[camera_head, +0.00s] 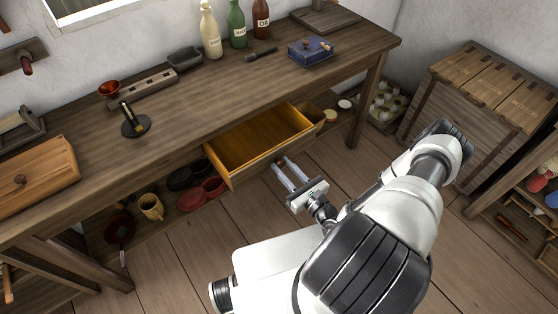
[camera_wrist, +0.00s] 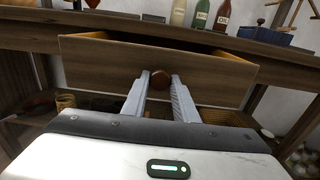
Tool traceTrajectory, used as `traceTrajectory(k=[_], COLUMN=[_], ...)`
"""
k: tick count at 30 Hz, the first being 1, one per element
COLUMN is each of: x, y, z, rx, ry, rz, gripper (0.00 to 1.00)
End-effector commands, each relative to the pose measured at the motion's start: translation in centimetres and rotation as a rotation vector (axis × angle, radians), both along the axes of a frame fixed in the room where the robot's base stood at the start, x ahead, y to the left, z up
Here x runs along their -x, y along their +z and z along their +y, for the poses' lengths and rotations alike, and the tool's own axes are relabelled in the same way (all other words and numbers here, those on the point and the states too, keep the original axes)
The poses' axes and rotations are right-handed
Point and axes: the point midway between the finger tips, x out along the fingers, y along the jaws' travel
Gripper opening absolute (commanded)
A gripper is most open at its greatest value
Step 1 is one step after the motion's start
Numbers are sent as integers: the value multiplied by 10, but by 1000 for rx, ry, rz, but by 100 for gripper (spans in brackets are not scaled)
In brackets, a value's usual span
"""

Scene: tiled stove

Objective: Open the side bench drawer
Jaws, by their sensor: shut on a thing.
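The side bench drawer (camera_head: 252,140) is pulled out from under the bench top, and its bare yellowish interior shows from above. Its plain wooden front (camera_wrist: 215,78) fills the middle of the wrist view, with a dark gap above it. A round brown knob (camera_wrist: 160,79) sits on that front. My gripper (camera_head: 283,164) is at the drawer front, and its two fingers (camera_wrist: 160,84) are closed on the knob from either side. The knob is hidden in the head view.
The wooden bench (camera_head: 200,112) carries bottles (camera_head: 237,24), a blue box (camera_head: 311,50) and a dark stand (camera_head: 134,122). Red bowls (camera_head: 200,194) and a yellow mug (camera_head: 151,207) stand on the shelf below. A wooden crate (camera_head: 460,110) is at the right. Floor before the drawer is clear.

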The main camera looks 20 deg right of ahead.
Motion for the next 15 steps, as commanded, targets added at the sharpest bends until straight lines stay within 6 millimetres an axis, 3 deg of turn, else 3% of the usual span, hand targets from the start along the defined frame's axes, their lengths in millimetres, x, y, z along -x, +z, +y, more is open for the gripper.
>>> traceTrajectory(k=[8, 9, 12, 15], x=[1, 1, 0, 0], y=[0, 0, 0, 0], z=[0, 0, 0, 0], rx=[0, 0, 0, 0], ry=[1, 1, 1, 1], rz=[-1, -1, 0, 0], gripper=[0, 28, 43, 43])
